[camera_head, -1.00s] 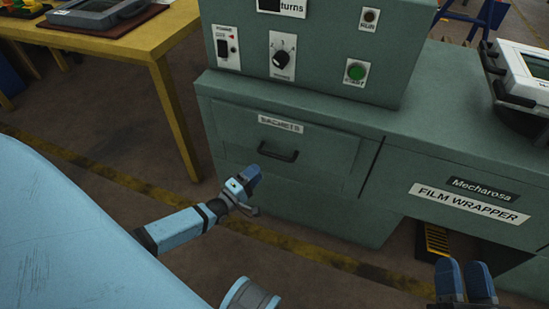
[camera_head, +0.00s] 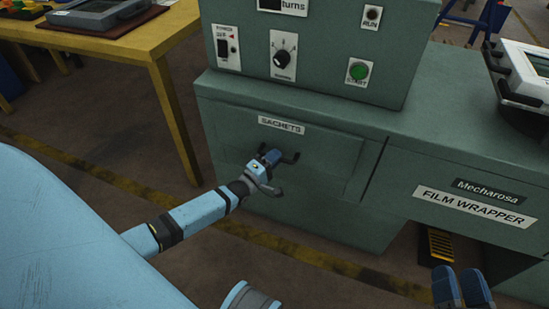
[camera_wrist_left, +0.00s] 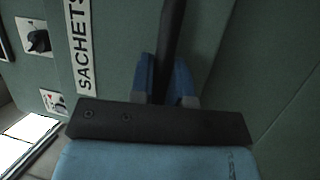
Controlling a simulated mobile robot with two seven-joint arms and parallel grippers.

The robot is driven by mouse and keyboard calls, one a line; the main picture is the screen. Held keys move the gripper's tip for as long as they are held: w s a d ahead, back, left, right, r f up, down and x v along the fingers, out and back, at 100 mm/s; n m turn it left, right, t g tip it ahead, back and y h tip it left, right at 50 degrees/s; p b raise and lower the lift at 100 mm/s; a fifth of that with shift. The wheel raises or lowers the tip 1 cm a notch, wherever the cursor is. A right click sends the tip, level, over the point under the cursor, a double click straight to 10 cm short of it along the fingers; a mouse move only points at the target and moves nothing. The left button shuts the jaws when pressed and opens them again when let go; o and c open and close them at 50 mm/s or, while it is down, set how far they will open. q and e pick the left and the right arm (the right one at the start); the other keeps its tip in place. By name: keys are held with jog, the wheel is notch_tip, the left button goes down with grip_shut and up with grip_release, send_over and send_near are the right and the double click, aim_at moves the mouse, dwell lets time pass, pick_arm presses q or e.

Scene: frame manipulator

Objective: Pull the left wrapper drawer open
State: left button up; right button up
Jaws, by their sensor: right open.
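The drawer (camera_head: 325,160) labelled SACHETS is on the left of the green film wrapper; its front is flush with the cabinet, so it is closed. Its dark bar handle (camera_head: 291,158) is partly hidden by my left gripper (camera_head: 272,157) in the head view. In the left wrist view the handle (camera_wrist_left: 173,25) runs between the two blue fingers of that gripper (camera_wrist_left: 163,80), one on each side. I cannot tell whether the fingers press on it. My right gripper (camera_head: 462,285) is open and empty at the bottom right, away from the drawer.
A control box (camera_head: 310,55) with a knob and a green button stands on the wrapper. A screen unit (camera_head: 522,75) is at the right. A yellow table (camera_head: 150,45) stands at the left. The floor in front of the drawer is clear.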

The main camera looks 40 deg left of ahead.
pick_arm(q)
grip_shut()
pick_arm(e)
notch_tip(320, 180, up, 6)
jog(key=t+p, duration=0.2)
jog(key=p, duration=0.3)
pick_arm(q)
jog(key=s+d+p, duration=0.2)
jog(key=s, duration=0.8)
jog(key=s+d+p, duration=0.2)
jog(key=s+d, duration=0.1)
jog(key=s, duration=0.7)
jog(key=shift+s, duration=0.4)
pick_arm(e)
jog(key=s+d+f+g+h, duration=0.1)
jog(key=d+f+g+h, duration=0.2)
jog(key=f, duration=0.7)
jog(key=shift+d+f+m+g+h, duration=0.35)
jog(key=shift+d+g, duration=0.25)
jog(key=shift+g, duration=0.2)
jog(key=shift+s, duration=0.1)
pick_arm(q)
jog(key=o, duration=0.6)
grip_release()
